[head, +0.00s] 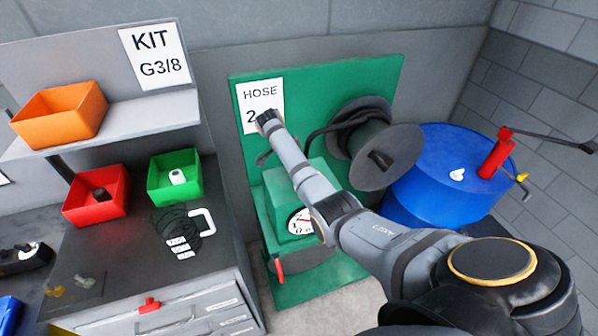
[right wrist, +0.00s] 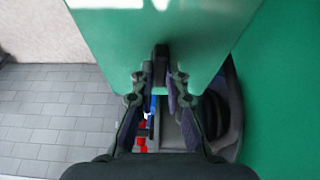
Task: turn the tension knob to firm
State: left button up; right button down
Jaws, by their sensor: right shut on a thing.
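My right gripper (right wrist: 161,78) is shut on a small dark piece (right wrist: 161,53) at the edge of a green panel (right wrist: 150,20) in the right wrist view. I take this piece to be the tension knob; its markings and setting cannot be read. In the head view my right arm reaches across the green hose machine (head: 285,201), and its wrist end is in front of the machine's upper left. The fingers and the knob cannot be made out there. My left gripper is not in view.
A dark hose reel (head: 388,160) and blue drum (head: 435,150) stand right of the arm. A white dial (head: 301,221) and red lever (head: 279,268) are on the machine's front. The bench (head: 120,262) at left carries a red bin (head: 96,210) and a green bin (head: 158,190).

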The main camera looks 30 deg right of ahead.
jog(key=shift+w+r, duration=0.15)
dwell(0.3)
jog(key=c, duration=1.4)
grip_release()
jog(key=shift+o, duration=0.2)
jog(key=v, duration=0.7)
jog(key=shift+r, duration=0.15)
jog(key=shift+a, duration=0.1)
